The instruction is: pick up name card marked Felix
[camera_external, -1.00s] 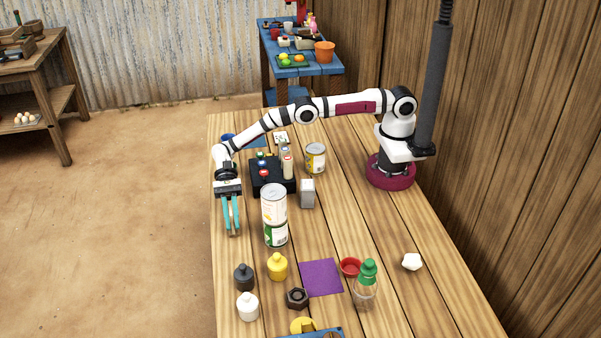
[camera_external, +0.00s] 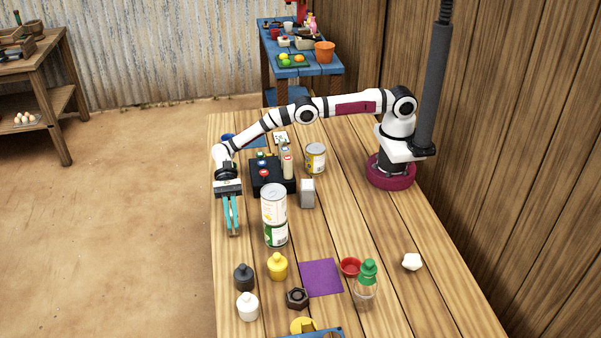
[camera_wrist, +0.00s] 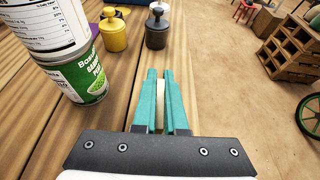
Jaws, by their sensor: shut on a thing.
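My gripper (camera_external: 232,228) is low over the left edge of the wooden table, with its teal fingers pointing down. In the wrist view, my gripper (camera_wrist: 161,78) is shut on a thin pale piece (camera_wrist: 160,104), which shows edge-on between the fingers. It looks like a name card, but no writing on it can be read, so I cannot tell whether it says Felix. Most of it is hidden by the fingers. I cannot tell whether it still touches the table.
Two stacked cans, an upper white one (camera_external: 274,203) and a lower green one (camera_external: 276,235), stand close right of my gripper. A black block with coloured knobs (camera_external: 267,187) is behind. Open floor lies left.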

